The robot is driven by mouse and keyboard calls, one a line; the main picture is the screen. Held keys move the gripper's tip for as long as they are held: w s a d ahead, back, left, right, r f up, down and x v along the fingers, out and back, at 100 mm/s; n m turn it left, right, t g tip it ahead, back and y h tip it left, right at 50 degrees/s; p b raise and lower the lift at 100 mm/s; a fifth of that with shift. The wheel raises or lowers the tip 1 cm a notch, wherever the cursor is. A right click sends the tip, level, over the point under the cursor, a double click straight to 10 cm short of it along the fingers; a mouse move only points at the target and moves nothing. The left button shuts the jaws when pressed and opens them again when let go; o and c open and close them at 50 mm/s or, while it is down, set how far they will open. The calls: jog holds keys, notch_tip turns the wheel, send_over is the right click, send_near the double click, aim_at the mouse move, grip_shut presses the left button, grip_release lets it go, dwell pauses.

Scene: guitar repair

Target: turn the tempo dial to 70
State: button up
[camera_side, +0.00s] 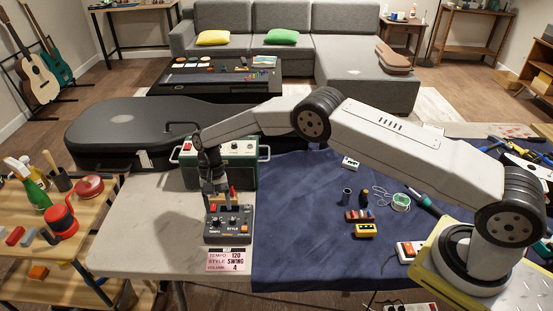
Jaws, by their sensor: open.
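The tempo dial (215,223) is a small dark knob on the left of a black control box (229,238) with several knobs. The box stands near the front edge of the table. A pink card (229,262) in front of it reads TEMPO 120, STYLE SWING, VOLUME 4. My gripper (220,203) points down over the back of the box, above its upper row of knobs. It is open. I cannot tell whether the fingers touch any knob, and the small size hides the dial's pointer.
A green amplifier-like box (236,165) stands right behind my gripper. A black guitar case (105,130) lies behind the table. The grey table (140,235) is bare at left.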

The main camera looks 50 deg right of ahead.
jog(key=s+d+r, duration=0.2)
jog(key=s+r, duration=0.5)
jog(key=s, duration=0.4)
jog(key=shift+s+d+r, duration=0.15)
jog(key=shift+s+d, duration=0.1)
jog(key=shift+d, duration=0.05)
dwell(0.6)
dwell(0.3)
jog(key=s+d+r+n+t+h, duration=0.2)
jog(key=s+d+r+n+t, duration=0.4)
jog(key=s+d+r, duration=0.3)
jog(key=shift+s+d, duration=1.65)
jog(key=shift+s, duration=1.3)
